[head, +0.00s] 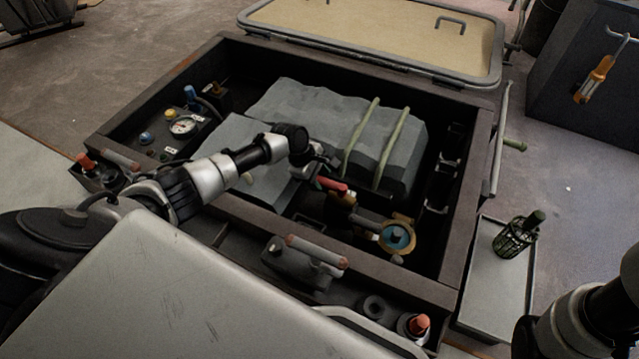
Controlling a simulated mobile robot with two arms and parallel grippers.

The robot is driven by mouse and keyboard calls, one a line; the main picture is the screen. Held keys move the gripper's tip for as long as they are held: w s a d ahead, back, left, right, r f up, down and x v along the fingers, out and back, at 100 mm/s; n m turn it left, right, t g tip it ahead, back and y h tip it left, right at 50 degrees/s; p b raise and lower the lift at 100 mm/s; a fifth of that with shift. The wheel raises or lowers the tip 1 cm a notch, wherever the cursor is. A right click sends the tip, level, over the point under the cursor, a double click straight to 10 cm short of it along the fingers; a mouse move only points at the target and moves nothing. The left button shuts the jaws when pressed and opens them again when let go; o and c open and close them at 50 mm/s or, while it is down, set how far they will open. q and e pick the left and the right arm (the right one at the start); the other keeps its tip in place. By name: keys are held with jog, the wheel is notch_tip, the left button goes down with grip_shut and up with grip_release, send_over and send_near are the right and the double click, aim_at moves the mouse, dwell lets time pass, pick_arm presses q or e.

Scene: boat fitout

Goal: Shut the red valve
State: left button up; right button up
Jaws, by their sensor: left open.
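The red valve's handle (332,184) is a short red lever inside the open dark box, in front of the grey wrapped block. It lies slantwise above a brassy fitting on the pipework. My left gripper (318,166) reaches over the box from the left, with its fingers just above and behind the red handle. It is open and looks empty. I cannot tell whether a finger touches the handle. My left wrist hides part of the grey block. Only part of my right arm shows at the lower right; its gripper is out of view.
A blue round cap (397,236) sits on a brass ring right of the valve. The grey block (388,150) carries two green straps. The box's front rim (370,262) borders the opening. A gauge (184,126) is at the left; a tray (500,285) holds a green caged item.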

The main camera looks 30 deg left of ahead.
pick_arm(q)
jog(key=shift+d+f, duration=0.1)
jog(key=shift+f, duration=0.15)
grip_shut()
